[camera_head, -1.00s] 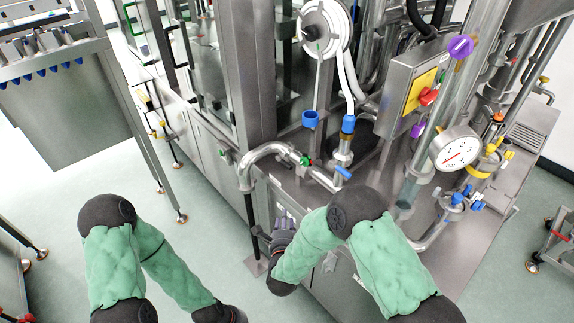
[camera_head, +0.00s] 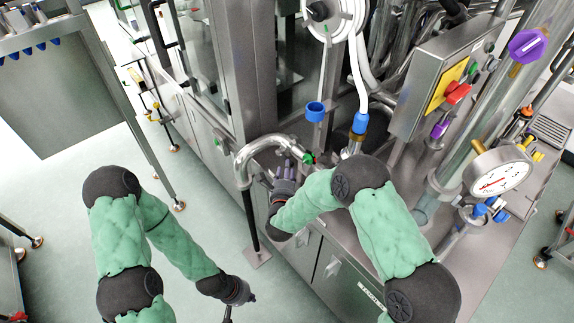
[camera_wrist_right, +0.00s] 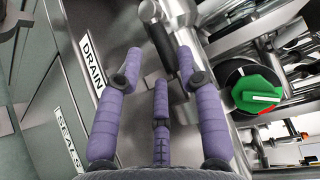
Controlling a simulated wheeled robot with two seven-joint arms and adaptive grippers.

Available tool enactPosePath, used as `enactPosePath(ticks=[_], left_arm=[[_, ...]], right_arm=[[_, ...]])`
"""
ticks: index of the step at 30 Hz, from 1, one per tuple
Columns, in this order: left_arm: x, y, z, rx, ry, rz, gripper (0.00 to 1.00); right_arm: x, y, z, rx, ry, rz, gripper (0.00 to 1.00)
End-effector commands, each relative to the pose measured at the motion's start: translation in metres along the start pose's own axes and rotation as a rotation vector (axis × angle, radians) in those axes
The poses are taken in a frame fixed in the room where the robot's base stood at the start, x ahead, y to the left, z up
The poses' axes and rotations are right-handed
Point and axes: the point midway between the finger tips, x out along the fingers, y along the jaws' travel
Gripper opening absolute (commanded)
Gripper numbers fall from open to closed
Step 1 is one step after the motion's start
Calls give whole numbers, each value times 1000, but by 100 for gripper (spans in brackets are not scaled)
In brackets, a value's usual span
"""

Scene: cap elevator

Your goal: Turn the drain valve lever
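The DRAIN label (camera_wrist_right: 94,65) is on the steel panel left of my right gripper in the right wrist view. My right gripper (camera_wrist_right: 160,67) has three purple fingers, spread apart and empty. A dark bar (camera_wrist_right: 157,40) shows just beyond the fingertips; I cannot tell whether it is the drain valve lever or whether they touch it. A green knob (camera_wrist_right: 257,90) with a white mark is to the right of the fingers. In the head view, my right gripper (camera_head: 286,172) is beside the bent steel pipe (camera_head: 262,145). My left gripper (camera_head: 236,306) hangs low over the floor; its fingers are unclear.
A SEALS label (camera_wrist_right: 69,140) is on the panel below DRAIN. A pressure gauge (camera_head: 497,172), a control box (camera_head: 440,80) with a red switch and a blue fitting (camera_head: 315,111) stand on the steel machine. The floor (camera_head: 185,235) around my left gripper is open.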

Motion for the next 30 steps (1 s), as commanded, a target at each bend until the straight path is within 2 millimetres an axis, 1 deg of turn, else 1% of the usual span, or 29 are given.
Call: enactPosePath(ticks=[1, 3, 7, 12, 19, 20, 21, 23, 24, 30], left_arm=[[3, -1, 0, 0, 0, 0, 0], [5, -2, 0, 0, 0, 0, 0], [8, -3, 0, 0, 0, 0, 0], [8, -3, 0, 0, 0, 0, 0], [8, -3, 0, 0, 0, 0, 0], [8, -3, 0, 0, 0, 0, 0], [8, -3, 0, 0, 0, 0, 0], [8, -3, 0, 0, 0, 0, 0], [8, -3, 0, 0, 0, 0, 0], [8, -3, 0, 0, 0, 0, 0]], right_arm=[[9, 1, -1, 1, 2, -2, 37], [18, 2, 0, -1, 1, -1, 37], [31, 1, -1, 0, 1, 0, 37], [38, 0, 0, -1, 0, -1, 37], [38, -1, 0, -1, -1, 0, 37], [38, 0, 0, -1, -1, 0, 35], [38, 0, 0, -1, 0, 0, 23], [38, 0, 0, -1, 0, 0, 6], [38, 0, 0, -1, 0, 0, 0], [38, -1, 0, -2, 0, 1, 0]])
